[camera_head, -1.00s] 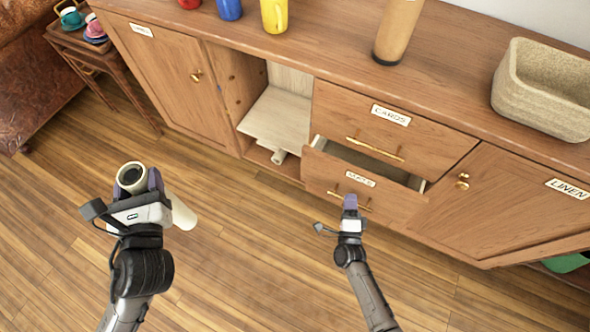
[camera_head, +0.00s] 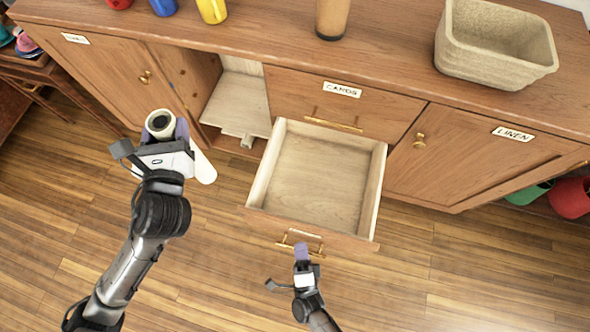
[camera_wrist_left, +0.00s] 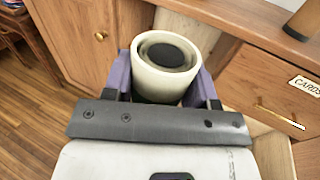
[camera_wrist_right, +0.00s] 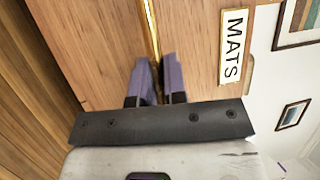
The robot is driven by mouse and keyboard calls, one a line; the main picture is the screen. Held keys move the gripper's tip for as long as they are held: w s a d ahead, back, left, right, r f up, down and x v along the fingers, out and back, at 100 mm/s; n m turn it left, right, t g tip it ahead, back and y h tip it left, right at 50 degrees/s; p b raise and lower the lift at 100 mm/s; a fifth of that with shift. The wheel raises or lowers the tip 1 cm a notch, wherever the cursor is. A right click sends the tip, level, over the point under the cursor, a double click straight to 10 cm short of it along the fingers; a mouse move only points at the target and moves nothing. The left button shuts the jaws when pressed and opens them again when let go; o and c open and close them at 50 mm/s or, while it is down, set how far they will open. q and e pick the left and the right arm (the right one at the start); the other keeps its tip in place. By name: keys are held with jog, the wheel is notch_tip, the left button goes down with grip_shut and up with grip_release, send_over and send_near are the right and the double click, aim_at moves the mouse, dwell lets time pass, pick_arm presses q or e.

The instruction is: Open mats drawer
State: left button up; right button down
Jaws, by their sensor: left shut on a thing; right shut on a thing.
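The mats drawer (camera_head: 317,183) is pulled well out of the sideboard, and its inside looks empty in the head view. My right gripper (camera_head: 301,250) is shut on the brass handle (camera_head: 299,239) of its front. In the right wrist view the fingers (camera_wrist_right: 158,78) close on the brass bar (camera_wrist_right: 151,35), beside the MATS label (camera_wrist_right: 233,46). My left gripper (camera_head: 161,135) is shut on a cream rolled cylinder (camera_head: 202,165) with a dark core, held in front of the cabinet. The roll's end (camera_wrist_left: 166,62) shows between the fingers in the left wrist view.
The CARDS drawer (camera_head: 285,97) above is shut. An open compartment (camera_head: 238,103) with a pale shelf is left of the drawer. A woven basket (camera_head: 490,75), a tan cylinder (camera_head: 332,17) and mugs (camera_head: 212,10) stand on top. The LINEN door (camera_head: 450,165) is at right. The floor in front is clear.

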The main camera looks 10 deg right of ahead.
pick_arm(q)
jog(key=shift+w+d, duration=0.1)
jog(key=shift+d, duration=0.05)
pick_arm(e)
jog(key=shift+s+a, duration=0.1)
jog(key=shift+s, duration=0.1)
jog(key=c, duration=1.2)
grip_release()
